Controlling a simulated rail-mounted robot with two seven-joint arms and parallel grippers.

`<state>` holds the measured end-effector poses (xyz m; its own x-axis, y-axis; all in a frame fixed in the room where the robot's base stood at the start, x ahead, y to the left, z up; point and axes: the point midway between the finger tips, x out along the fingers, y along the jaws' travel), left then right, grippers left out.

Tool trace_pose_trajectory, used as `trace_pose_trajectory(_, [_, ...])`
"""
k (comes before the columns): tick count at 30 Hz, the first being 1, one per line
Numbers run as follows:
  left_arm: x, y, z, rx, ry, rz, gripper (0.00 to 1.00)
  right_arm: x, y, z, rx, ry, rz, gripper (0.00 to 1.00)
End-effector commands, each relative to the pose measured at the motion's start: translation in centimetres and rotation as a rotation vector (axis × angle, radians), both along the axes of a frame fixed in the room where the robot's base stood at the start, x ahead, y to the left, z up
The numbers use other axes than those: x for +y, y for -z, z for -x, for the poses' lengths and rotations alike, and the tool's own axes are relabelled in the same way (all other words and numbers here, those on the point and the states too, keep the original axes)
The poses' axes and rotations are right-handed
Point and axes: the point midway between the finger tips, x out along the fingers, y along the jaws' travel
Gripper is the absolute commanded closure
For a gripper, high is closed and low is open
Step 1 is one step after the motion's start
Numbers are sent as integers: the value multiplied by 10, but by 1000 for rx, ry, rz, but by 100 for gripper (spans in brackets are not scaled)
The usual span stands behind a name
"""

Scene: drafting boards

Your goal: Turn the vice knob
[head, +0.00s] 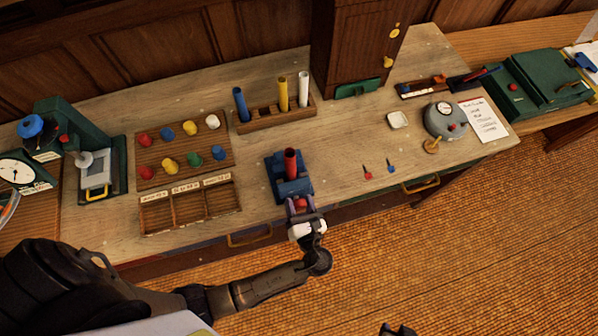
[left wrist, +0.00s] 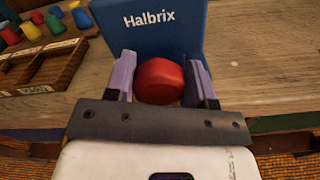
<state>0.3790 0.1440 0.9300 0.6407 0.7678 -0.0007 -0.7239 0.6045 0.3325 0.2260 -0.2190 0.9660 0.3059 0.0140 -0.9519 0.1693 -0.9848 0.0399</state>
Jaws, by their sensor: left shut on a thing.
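The blue vice (head: 280,165) stands at the front edge of the bench, with a red cylinder (head: 290,160) upright in its jaws. In the left wrist view its blue face (left wrist: 155,25) reads "Halbrix". The red vice knob (head: 300,203) is at the front of the vice; it also shows in the left wrist view (left wrist: 159,81). My left gripper (head: 302,210) is shut on the knob, one finger on each side of it. A dark part of my right arm end (head: 397,330) shows at the bottom edge, too cut off to read its jaws.
A board of coloured pegs (head: 185,150) and a sorting tray (head: 190,207) lie left of the vice. A rack (head: 276,117) with tubes stands behind it. Two small pins (head: 378,167), a white dish (head: 398,120) and a grey dial gauge (head: 446,122) are to the right. Bench directly right of the vice is clear.

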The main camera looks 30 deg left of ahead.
Motion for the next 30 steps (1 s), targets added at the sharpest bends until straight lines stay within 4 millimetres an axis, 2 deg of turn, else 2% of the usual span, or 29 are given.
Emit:
trace_pose_trajectory(2, [-1, -2, 0, -4, 0, -1, 74, 0, 0, 0, 0, 1, -1, 57])
trace_pose_trajectory(3, [-1, -2, 0, -4, 0, -1, 49, 0, 0, 0, 0, 1, -1, 57])
trace_pose_trajectory(6, [-1, -2, 0, -3, 0, 0, 40, 1, 0, 0, 1, 2, -4, 57])
trace_pose_trajectory(16, [-6, 0, 5, 1, 0, 1, 40, 3, 0, 0, 1, 7, -11, 57])
trace_pose_trajectory(30, [-52, -1, 43, 0, 0, 0, 40, 3, 4, 0, 0, 6, -9, 57])
